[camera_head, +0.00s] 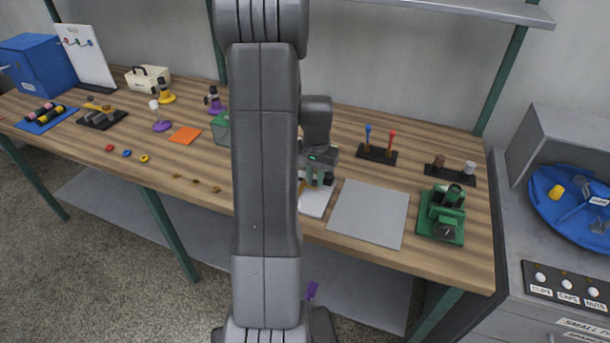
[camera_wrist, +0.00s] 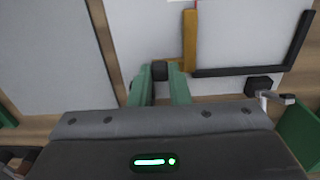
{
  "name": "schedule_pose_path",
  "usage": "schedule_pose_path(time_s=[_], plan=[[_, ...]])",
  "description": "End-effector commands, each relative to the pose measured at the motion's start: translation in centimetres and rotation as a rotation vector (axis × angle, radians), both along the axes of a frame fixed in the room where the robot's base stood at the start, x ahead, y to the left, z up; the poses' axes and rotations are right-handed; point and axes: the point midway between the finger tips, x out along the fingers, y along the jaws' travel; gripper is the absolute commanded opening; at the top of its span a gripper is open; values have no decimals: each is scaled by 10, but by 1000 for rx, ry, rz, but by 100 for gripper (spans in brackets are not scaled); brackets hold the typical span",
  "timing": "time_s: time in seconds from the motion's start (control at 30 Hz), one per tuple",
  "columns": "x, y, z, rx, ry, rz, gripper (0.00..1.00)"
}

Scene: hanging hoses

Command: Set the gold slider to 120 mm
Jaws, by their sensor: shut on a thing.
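The gold slider (camera_wrist: 190,42) shows in the wrist view as an upright gold bar over a white board (camera_wrist: 230,35). A small dark knob (camera_wrist: 160,70) sits beside its lower end, and seems joined to it. My gripper (camera_wrist: 160,82) has its two green fingers closed around this knob. In the head view my gripper (camera_head: 318,180) is low over the white board (camera_head: 314,203), and a bit of gold (camera_head: 301,187) shows beside it. My arm hides part of the board there. I cannot read any scale or the slider's value.
A black L-shaped rail (camera_wrist: 245,71) lies right of the slider, with a small metal lever (camera_wrist: 275,98) near it. A grey plate (camera_head: 370,213) lies right of the board. A green device (camera_head: 442,215) stands further right. Pegs on a dark base (camera_head: 376,153) stand behind.

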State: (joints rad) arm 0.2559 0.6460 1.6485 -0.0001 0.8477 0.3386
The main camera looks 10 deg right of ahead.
Motion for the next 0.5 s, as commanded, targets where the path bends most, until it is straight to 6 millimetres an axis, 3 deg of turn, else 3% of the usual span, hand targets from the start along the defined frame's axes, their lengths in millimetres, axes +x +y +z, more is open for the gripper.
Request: schedule_pose_path(time_s=[0.27, 0.3, 0.37, 0.4, 0.5], plan=[[-1, -2, 1, -1, -2, 1, 0], [-1, -2, 1, 0, -2, 1, 22], [-1, -2, 1, -1, -2, 1, 34], [-1, -2, 1, -1, -2, 1, 38], [-1, -2, 1, -1, -1, 1, 38]])
